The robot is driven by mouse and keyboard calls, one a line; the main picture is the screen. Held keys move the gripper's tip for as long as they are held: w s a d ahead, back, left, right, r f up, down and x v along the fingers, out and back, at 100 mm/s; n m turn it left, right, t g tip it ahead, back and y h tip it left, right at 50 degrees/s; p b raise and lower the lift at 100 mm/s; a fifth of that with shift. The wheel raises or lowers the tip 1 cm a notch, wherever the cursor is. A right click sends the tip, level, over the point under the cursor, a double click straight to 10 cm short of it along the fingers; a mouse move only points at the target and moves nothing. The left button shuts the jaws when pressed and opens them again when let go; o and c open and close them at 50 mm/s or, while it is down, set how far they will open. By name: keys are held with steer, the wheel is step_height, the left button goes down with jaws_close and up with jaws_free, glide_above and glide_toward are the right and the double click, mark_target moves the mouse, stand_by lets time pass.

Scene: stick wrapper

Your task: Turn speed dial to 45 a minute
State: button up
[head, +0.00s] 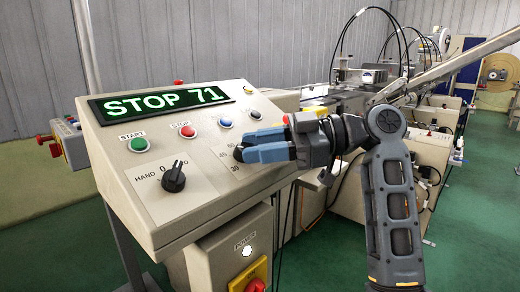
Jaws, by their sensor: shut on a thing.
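The sloped beige control panel (213,178) stands at the left. Its display (166,100) reads "STOP 71" in green. My gripper (249,146), with blue fingers, reaches in from the right and is shut on the speed dial (238,154) at the panel's right side. Only a dark edge of the dial shows, so its pointer cannot be read. Scale numbers, among them 30 and 60, show just left of the fingers.
A black HAND/0 selector knob (174,178) sits lower left on the panel. A green START button (138,145), a red STOP button (188,132) and a blue button (225,123) line up below the display. A red-and-yellow switch (256,284) is underneath. Machinery stands behind my arm.

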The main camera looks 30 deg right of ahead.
stand_by(0.3)
steer(key=o, duration=1.1)
steer(key=shift+c, duration=0.2)
steer(key=v, duration=0.7)
steer(key=shift+d, duration=0.3)
steer(key=shift+s+r, duration=0.1)
steer(key=shift+s, duration=0.05)
